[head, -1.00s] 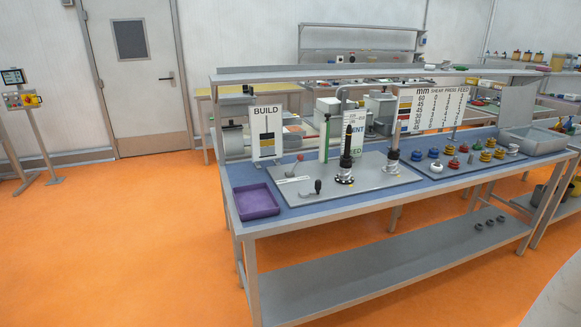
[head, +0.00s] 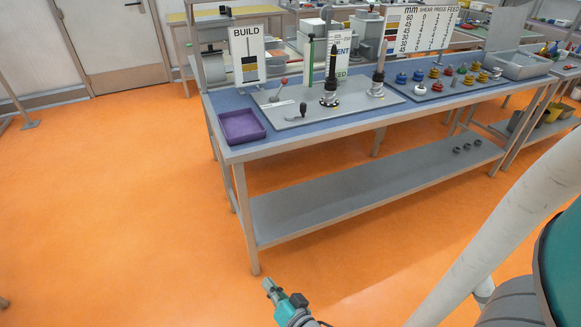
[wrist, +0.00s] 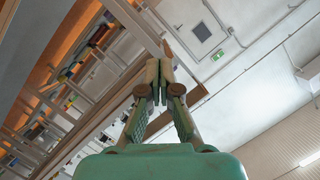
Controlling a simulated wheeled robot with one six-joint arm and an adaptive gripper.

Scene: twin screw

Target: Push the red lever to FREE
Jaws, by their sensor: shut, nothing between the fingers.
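The red lever (head: 284,81) is a small handle with a red knob. It stands near the left end of a grey plate (head: 330,115) on the blue bench top, tilted to the right in the head view. A label strip lies beside it, too small to read. My gripper (head: 268,287) is low in front of the bench, well away from the lever. In the wrist view the fingers (wrist: 161,72) are shut with nothing between them. The wrist view shows walls and ceiling, not the lever.
A purple tray (head: 241,126) sits at the bench's left front corner. A black-knobbed crank (head: 299,112) stands in front of the lever, a BUILD sign (head: 247,55) behind it. The orange floor (head: 130,200) is clear.

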